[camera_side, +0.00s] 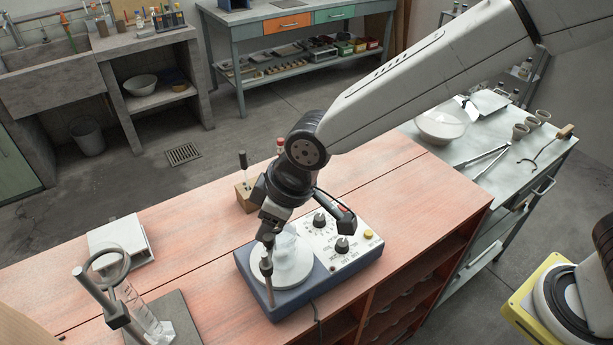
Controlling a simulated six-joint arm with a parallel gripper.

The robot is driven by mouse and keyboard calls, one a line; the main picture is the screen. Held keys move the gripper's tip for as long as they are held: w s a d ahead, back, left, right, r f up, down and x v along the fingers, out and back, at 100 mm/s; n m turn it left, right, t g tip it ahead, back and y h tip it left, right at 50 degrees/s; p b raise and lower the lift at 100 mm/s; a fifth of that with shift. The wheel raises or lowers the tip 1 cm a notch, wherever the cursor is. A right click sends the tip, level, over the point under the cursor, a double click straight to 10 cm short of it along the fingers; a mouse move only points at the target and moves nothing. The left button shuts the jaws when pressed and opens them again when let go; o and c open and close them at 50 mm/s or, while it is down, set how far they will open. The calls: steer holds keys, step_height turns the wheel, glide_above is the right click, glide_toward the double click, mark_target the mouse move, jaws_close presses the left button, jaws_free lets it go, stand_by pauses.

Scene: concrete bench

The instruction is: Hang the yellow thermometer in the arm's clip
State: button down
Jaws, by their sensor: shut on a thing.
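My gripper (268,232) points down over the left part of a blue-grey hotplate stirrer (299,262). It is shut on a slim thing, mostly hidden by the jaws. I see no yellow on it, so I cannot confirm that it is the yellow thermometer. A clear glass vessel (290,243) stands on the stirrer's round white plate, just right of the jaws. A thin grey upright rod (269,285) shows below the gripper at the stirrer's front left. I cannot tell whether the rod touches the jaws or bears the arm's clip.
A wooden block (245,197) with a dark-topped tool stands behind my gripper. A red-topped thing (280,146) shows behind my wrist. A ring stand (115,315) with glassware is at front left, and a white box (120,242) is behind it. The reddish bench (190,225) is clear between.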

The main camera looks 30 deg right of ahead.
steer(key=shift+f, duration=0.25)
steer(key=shift+c, duration=0.8)
jaws_free()
steer(key=shift+s, duration=0.1)
steer(key=shift+c, duration=0.7)
steer(key=shift+o, duration=0.6)
